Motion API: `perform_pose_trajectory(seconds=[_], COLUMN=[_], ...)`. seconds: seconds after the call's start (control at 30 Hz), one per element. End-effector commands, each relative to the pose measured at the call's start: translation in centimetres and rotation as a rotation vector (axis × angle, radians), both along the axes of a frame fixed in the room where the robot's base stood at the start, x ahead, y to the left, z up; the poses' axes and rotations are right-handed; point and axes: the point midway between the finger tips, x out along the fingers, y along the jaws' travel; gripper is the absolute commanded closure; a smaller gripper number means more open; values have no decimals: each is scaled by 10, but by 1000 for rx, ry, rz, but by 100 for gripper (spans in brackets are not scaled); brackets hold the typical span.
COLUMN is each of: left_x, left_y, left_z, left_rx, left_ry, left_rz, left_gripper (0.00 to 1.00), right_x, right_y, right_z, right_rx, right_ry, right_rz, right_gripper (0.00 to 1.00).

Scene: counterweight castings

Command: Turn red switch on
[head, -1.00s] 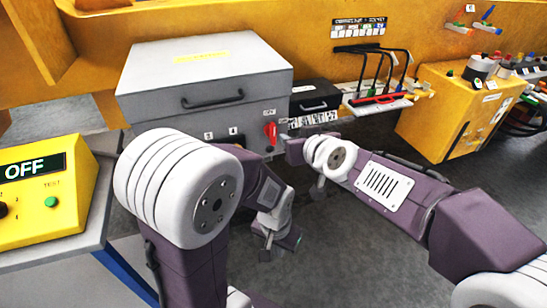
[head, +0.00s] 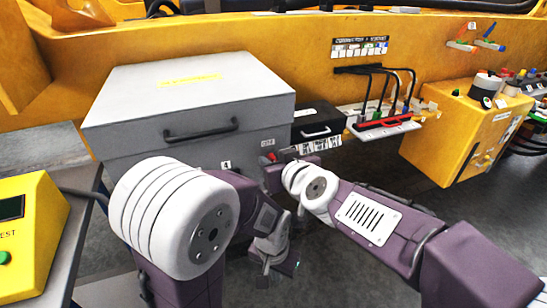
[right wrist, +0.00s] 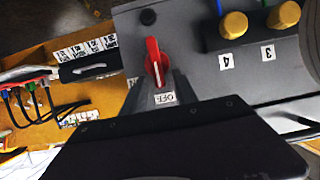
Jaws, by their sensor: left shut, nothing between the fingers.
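The red switch (right wrist: 152,58) is on the front panel of the grey box (head: 185,90). In the right wrist view its white mark points toward a small label (right wrist: 165,98) that appears to read OFF upside down. In the head view only a bit of red (head: 271,156) shows beside my right gripper (head: 270,172). In the right wrist view, my right gripper (right wrist: 157,80) has its fingers apart, one on each side of the switch; I cannot tell whether they touch it. My left gripper (head: 277,268) is shut and empty, low in front of the box.
Gold knobs (right wrist: 234,25) with cables are on the same panel. A black case (head: 315,120) and a cable rack (head: 388,128) stand right of the box. A yellow tester (head: 30,235) is at the left, and a yellow cabinet (head: 440,135) at the right. Grey floor is open below.

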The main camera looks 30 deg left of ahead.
Motion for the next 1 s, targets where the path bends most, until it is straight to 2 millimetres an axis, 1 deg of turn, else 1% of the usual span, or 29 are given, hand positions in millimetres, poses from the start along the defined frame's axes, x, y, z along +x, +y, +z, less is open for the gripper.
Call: perform_pose_trajectory(seconds=[0.1,0.13,0.23,0.47,0.67,0.87,1.0], left_x=[0,0,0,0,0,0,0], left_y=[0,0,0,0,0,0,0], left_z=[0,0,0,-1,-8,-26,-43], left_rx=[0,0,0,0,0,0,0], left_ry=[0,0,0,0,0,0,0], left_rz=[0,0,0,0,0,0,0], left_gripper=[100,100,100,100,100,100,100], right_x=[0,0,0,0,1,4,6], right_y=[0,0,0,0,-1,-3,-5], right_z=[0,0,0,0,-3,-6,-8], right_rx=[0,0,-1,1,20,67,120], right_ry=[0,0,1,2,23,79,139], right_rz=[0,0,0,0,-2,-1,-2], right_gripper=[65,71,99,100,100,100,100])
